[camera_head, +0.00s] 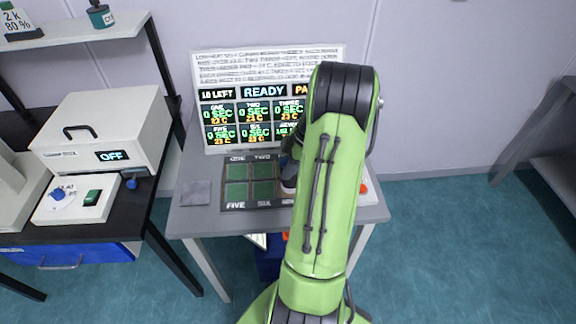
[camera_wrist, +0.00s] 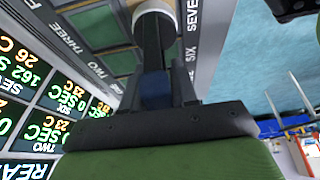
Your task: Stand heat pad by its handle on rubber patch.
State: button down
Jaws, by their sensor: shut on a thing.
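The heat pad (camera_wrist: 152,24) is a pale grey disc under a dark upright stem, with a blue part (camera_wrist: 155,92) between my fingers. My gripper (camera_wrist: 157,76) is shut on this handle. In the head view, the pad (camera_head: 288,188) shows partly beside my arm, which hides most of my gripper. The pad is over the patch by the label SEVEN; I cannot tell whether it touches. Green rubber patches (camera_head: 264,189) lie in a labelled grid frame (camera_head: 232,207). In the wrist view, the patch by THREE (camera_wrist: 97,27) is uncovered.
A screen (camera_head: 252,91) behind the grid reads READY and shows SEVEN at 162 SEC, 26 C in the wrist view. A grey square (camera_head: 195,193) lies left of the grid. An orange-red object (camera_head: 364,189) is at right. A left bench holds a box marked OFF (camera_head: 105,130).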

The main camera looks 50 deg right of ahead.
jog(key=shift+f+b, duration=0.4)
jog(key=shift+f, duration=0.1)
dwell(0.4)
jog(key=c, duration=0.8)
grip_release()
jog(key=p+v, duration=0.5)
jog(key=v, duration=1)
jog(key=shift+s+d+r, duration=0.1)
jog(key=shift+d+r, duration=0.1)
jog(key=shift+r, duration=0.15)
